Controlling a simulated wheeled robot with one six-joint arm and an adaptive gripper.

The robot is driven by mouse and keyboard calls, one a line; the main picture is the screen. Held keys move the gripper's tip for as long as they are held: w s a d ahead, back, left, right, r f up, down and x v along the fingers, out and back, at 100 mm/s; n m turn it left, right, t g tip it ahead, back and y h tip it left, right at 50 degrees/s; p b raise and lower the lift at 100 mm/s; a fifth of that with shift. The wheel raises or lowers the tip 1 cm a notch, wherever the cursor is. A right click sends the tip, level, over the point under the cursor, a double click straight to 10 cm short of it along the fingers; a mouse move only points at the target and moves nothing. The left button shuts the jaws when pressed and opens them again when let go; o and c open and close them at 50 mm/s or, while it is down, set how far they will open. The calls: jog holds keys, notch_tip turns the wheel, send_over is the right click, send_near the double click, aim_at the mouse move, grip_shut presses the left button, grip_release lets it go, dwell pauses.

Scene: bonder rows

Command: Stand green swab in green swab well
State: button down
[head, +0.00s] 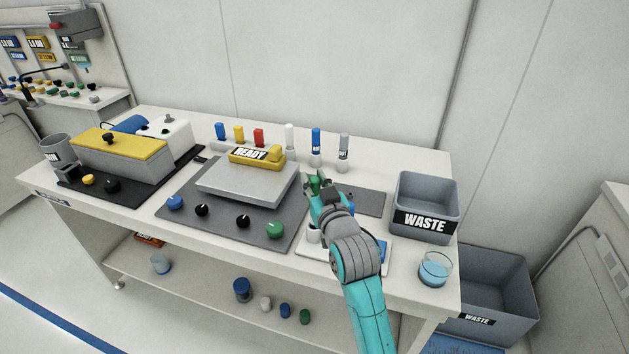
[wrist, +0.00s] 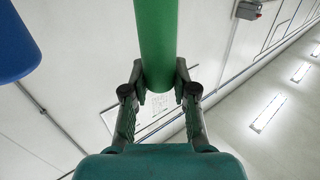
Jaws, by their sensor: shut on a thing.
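The green swab (wrist: 156,42) is between the two fingers of my gripper (wrist: 160,92), which is shut on it in the wrist view. In the head view my gripper (head: 322,192) is above the bench, right of the grey plate, and a small bit of the green swab (head: 315,183) shows at its fingertips. A white holder (head: 376,262) lies beneath my arm, with a white piece and blue parts on it. My arm covers much of it, and I cannot make out the green swab well.
A blue rounded object (wrist: 15,45) is close at the left in the wrist view. A grey waste bin (head: 426,205) and a glass of blue liquid (head: 434,270) stand to the right.

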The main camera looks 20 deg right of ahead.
jog(key=shift+f, duration=2.6)
dwell(0.3)
jog(key=c, duration=0.8)
grip_release()
jog(key=shift+c, duration=0.2)
jog(key=shift+s, duration=0.1)
jog(key=s, duration=1.2)
jog(key=shift+w, duration=0.1)
